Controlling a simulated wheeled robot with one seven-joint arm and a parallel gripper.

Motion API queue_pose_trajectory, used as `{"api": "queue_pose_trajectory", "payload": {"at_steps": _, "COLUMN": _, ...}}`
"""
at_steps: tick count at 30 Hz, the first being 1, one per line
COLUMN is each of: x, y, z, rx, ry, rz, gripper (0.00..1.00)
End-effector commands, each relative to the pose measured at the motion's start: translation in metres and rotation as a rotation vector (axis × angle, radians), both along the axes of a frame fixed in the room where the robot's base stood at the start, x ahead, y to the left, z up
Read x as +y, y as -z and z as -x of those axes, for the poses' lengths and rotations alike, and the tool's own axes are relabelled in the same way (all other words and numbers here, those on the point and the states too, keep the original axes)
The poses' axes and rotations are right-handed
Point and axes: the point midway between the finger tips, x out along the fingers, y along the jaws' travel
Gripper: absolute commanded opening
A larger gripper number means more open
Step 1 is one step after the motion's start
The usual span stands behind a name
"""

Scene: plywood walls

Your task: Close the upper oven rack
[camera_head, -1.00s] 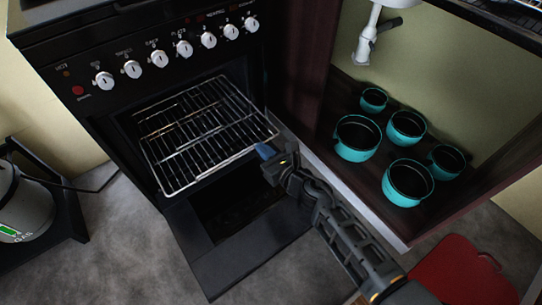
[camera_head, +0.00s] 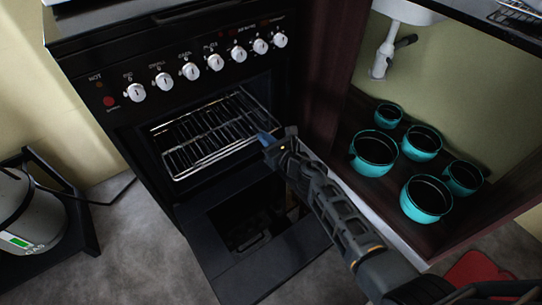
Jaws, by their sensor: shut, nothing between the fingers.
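The black oven (camera_head: 125,125) has its door (camera_head: 262,268) folded down open. The upper wire rack (camera_head: 212,147) sits inside the upper part of the oven, with its front edge near the opening and seemingly still a little out. My gripper (camera_head: 266,139), with blue fingertips, is shut and empty at the right front corner of the rack. I cannot tell whether the fingertips touch the rack.
Several turquoise pots (camera_head: 374,152) stand in the open cabinet right of the oven. A gas cylinder (camera_head: 28,215) stands at the left on a dark stand. A red object (camera_head: 475,272) lies at the lower right. Grey floor is free left of the door.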

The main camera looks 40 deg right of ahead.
Motion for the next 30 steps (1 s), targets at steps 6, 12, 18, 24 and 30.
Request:
{"api": "queue_pose_trajectory", "payload": {"at_steps": 6, "x": -0.001, "y": 0.004, "z": -0.067, "rx": -0.003, "ry": 0.001, "rz": 0.001, "gripper": 0.0}}
{"api": "queue_pose_trajectory", "payload": {"at_steps": 12, "x": -0.001, "y": 0.004, "z": -0.106, "rx": -0.001, "ry": 0.001, "rz": 0.002, "gripper": 0.0}}
{"api": "queue_pose_trajectory", "payload": {"at_steps": 18, "x": 0.0, "y": 0.003, "z": -0.128, "rx": 0.0, "ry": 0.0, "rz": 0.001, "gripper": 0.0}}
{"api": "queue_pose_trajectory", "payload": {"at_steps": 24, "x": 0.0, "y": 0.0, "z": -0.136, "rx": -0.001, "ry": 0.001, "rz": 0.0, "gripper": 0.0}}
{"api": "queue_pose_trajectory", "payload": {"at_steps": 30, "x": 0.0, "y": -0.001, "z": -0.137, "rx": -0.003, "ry": 0.002, "rz": 0.0, "gripper": 0.0}}
